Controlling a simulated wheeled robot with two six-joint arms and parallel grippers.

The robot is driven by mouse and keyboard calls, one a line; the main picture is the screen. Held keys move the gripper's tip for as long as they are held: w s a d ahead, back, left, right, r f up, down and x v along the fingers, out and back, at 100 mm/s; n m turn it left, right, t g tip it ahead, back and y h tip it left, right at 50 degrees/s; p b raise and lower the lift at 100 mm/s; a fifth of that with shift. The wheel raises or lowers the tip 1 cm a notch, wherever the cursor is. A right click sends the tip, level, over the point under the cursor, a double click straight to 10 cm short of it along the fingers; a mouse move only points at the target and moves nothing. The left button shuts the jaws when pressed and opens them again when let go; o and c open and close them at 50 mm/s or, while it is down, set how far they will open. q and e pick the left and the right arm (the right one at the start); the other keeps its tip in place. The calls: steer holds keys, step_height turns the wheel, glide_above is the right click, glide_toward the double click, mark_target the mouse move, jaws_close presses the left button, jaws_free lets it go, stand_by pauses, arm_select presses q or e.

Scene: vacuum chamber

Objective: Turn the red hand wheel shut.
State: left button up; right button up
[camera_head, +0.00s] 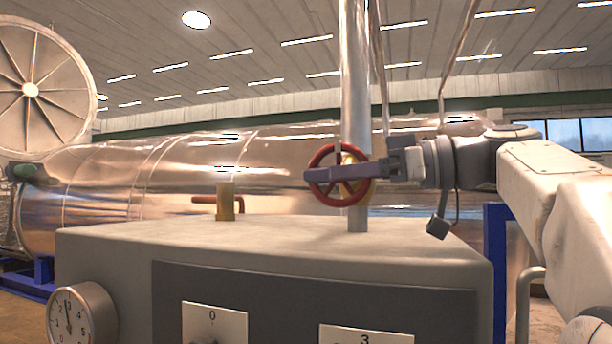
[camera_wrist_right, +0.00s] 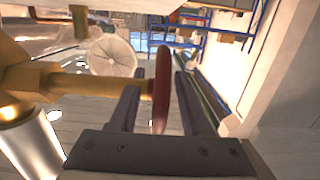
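The red hand wheel (camera_head: 319,190) stands upright in the middle of the head view, on a brass stem at the shiny vertical pipe (camera_head: 356,75). My right gripper (camera_head: 310,174) comes in from the right, its grey-purple fingers lying across the front of the wheel. In the right wrist view the wheel's rim (camera_wrist_right: 161,80) shows edge-on between the two fingers (camera_wrist_right: 156,98), which are apart with a gap visible on each side of it. The brass stem (camera_wrist_right: 70,82) reaches the wheel from the left there. My left gripper is in neither view.
A pale box-shaped cabinet (camera_head: 150,236) with a dial gauge (camera_head: 82,314) fills the foreground below the wheel. A brass valve with an orange-red handle (camera_head: 226,201) stands on it, left of the wheel. The large metal chamber (camera_head: 110,190) lies behind.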

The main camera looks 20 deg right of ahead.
steer(key=shift+d, duration=0.1)
steer(key=f+b+v, duration=0.1)
steer(key=b+v, duration=0.2)
steer(key=v, duration=0.7)
steer(key=shift+r, duration=0.45)
steer(key=shift+s+d, duration=0.1)
